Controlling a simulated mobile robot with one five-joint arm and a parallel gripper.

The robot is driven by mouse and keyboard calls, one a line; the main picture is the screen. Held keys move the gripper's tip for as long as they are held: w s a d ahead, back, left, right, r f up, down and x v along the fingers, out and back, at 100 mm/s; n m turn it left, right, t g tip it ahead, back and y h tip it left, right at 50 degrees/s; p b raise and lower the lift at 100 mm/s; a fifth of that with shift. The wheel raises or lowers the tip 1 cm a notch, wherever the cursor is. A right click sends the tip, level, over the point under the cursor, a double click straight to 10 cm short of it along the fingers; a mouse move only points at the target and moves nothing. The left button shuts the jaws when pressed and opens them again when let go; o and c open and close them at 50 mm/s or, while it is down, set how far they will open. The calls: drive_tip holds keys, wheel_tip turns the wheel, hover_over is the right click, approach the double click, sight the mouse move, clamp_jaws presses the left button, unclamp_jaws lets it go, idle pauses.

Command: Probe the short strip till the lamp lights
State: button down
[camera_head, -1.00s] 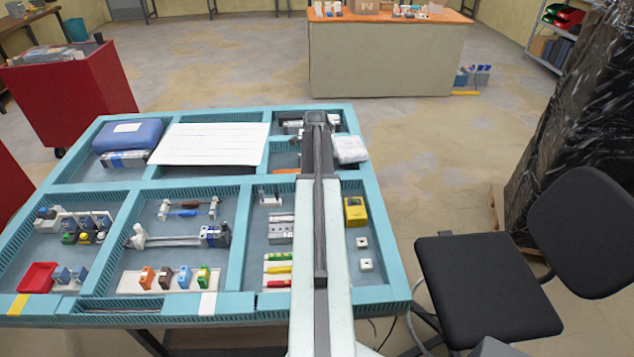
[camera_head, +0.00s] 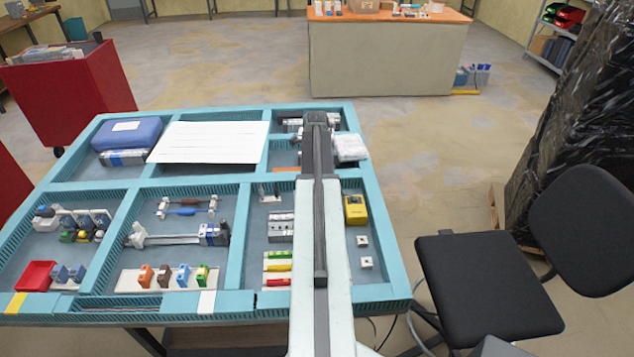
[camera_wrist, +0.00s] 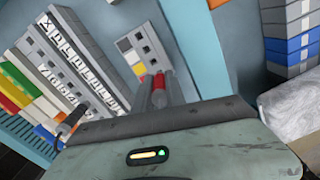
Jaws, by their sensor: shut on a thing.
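In the wrist view my gripper (camera_wrist: 158,92) is shut on a red thing (camera_wrist: 158,82), probably the probe. Its tip points at a short grey strip (camera_wrist: 132,43) with square openings and a yellow part. I cannot tell whether the tip touches it. A longer grey strip (camera_wrist: 75,55) with a row of white-marked openings lies to the left. In the head view my arm covers the gripper and short strip. A yellow box (camera_head: 355,209) stands right of my arm; I cannot make out a lit lamp on it.
Green, yellow and red blocks (camera_wrist: 18,100) lie left of the long strip. A clear bag (camera_wrist: 290,112) and a stack of grey and blue modules (camera_wrist: 288,42) are at the right. The teal tray's dividers (camera_head: 234,250) separate compartments. A black chair (camera_head: 485,285) stands right.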

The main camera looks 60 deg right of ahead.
drive_tip(key=shift+f+b, duration=0.45)
drive_tip(key=shift+f, duration=0.1)
drive_tip(key=shift+r, duration=0.1)
drive_tip(key=c, duration=1.3)
unclamp_jaws()
